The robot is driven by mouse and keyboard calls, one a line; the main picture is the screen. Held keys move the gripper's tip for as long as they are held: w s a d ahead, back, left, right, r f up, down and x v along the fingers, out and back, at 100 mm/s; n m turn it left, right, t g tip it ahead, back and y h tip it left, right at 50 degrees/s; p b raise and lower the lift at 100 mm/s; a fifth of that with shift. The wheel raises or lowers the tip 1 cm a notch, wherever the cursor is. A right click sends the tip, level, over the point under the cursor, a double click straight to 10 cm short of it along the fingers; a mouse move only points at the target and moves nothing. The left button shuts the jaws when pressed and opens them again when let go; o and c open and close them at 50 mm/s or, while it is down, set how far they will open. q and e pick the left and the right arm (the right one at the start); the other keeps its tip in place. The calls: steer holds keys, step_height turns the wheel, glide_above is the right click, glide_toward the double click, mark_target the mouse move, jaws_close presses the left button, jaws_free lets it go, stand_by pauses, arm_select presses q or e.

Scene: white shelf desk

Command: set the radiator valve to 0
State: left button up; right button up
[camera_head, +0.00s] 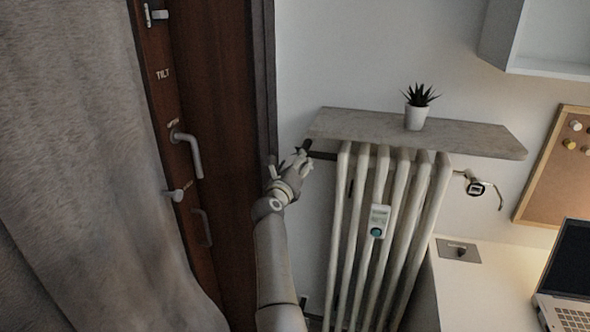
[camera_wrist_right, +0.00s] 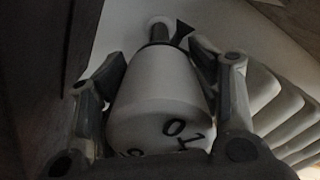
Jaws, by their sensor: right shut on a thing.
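The radiator valve is a white knob (camera_wrist_right: 160,92) with black numerals, in the middle of the right wrist view. A 0 and a 1 face the camera near its lower right, and another mark is partly cut off below. A black pointer (camera_wrist_right: 184,34) stands beyond the knob at its upper right. I cannot tell which numeral lines up with it. My right gripper (camera_wrist_right: 161,78) has one finger on each side of the knob and is shut on it. In the head view my right gripper (camera_head: 302,158) is at the radiator's upper left and largely hides the knob.
The ribbed radiator (camera_head: 395,210) carries a small meter (camera_head: 379,221) and stands under a stone shelf (camera_head: 370,128) with a potted plant (camera_head: 416,116). A brown door frame (camera_head: 215,90) and a grey curtain (camera_head: 80,160) are left. A desk (camera_head: 480,285) with a laptop (camera_head: 570,270) is right.

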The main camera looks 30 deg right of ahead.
steer(key=shift+f+m, duration=0.2)
steer(key=shift+m, duration=0.4)
steer(key=o, duration=0.9)
steer(key=shift+r, duration=0.1)
steer(key=shift+r, duration=0.1)
